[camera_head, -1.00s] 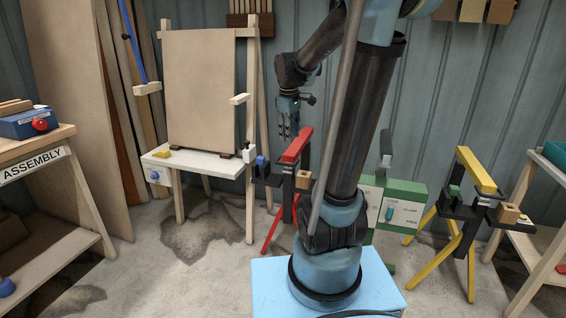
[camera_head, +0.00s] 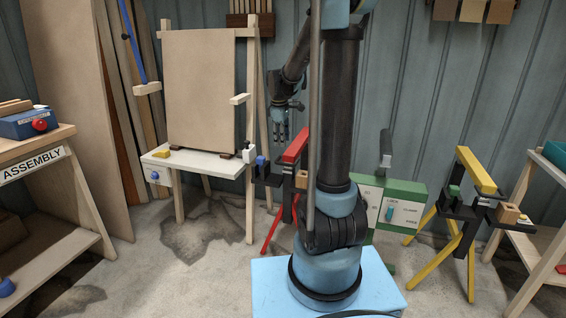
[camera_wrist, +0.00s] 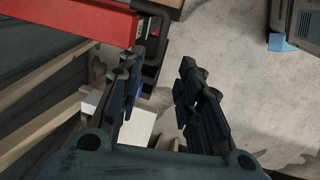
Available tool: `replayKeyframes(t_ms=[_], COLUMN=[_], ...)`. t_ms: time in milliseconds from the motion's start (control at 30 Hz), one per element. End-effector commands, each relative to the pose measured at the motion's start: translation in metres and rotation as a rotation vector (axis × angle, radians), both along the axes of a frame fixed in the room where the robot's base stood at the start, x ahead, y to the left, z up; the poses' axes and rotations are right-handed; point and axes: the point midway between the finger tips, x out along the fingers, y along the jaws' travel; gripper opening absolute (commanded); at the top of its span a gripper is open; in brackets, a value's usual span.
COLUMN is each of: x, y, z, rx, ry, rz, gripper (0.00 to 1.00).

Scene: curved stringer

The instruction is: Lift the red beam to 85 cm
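The red beam (camera_head: 296,146) lies across the top of a red-legged trestle with dark clamp-like fittings, in the middle of the head view. In the wrist view the red beam (camera_wrist: 75,17) crosses the upper left corner. My gripper (camera_head: 280,136) hangs fingers down, just left of the beam and apart from it. In the wrist view my gripper (camera_wrist: 160,65) has its two dark fingers spread, with nothing between them. The beam lies outside the fingers, beyond the left one. Part of the trestle is hidden behind my arm.
A yellow trestle (camera_head: 475,172) stands at right. A green-and-white panel box (camera_head: 399,205) is behind my arm. A white easel shelf (camera_head: 200,163) with a tan board stands left of the gripper. An assembly bench (camera_head: 40,160) is far left. Bare floor lies between.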

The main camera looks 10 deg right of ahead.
Motion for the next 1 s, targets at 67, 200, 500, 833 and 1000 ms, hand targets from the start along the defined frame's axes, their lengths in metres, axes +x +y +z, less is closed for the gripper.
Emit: replayKeyframes(t_ms=[67,200,500,833,1000], x=[0.003,0.006,0.013,0.018,0.019], y=[-0.001,-0.003,-0.006,-0.008,-0.009], z=[-0.013,-0.034,-0.077,-0.109,-0.115], rx=[0.0,0.0,0.0,0.0,0.0], ry=[0.0,0.0,0.0,0.0,0.0], rz=[-0.001,-0.001,0.0,0.0,0.0], gripper=[0.33,0.33,0.33,0.33,0.33])
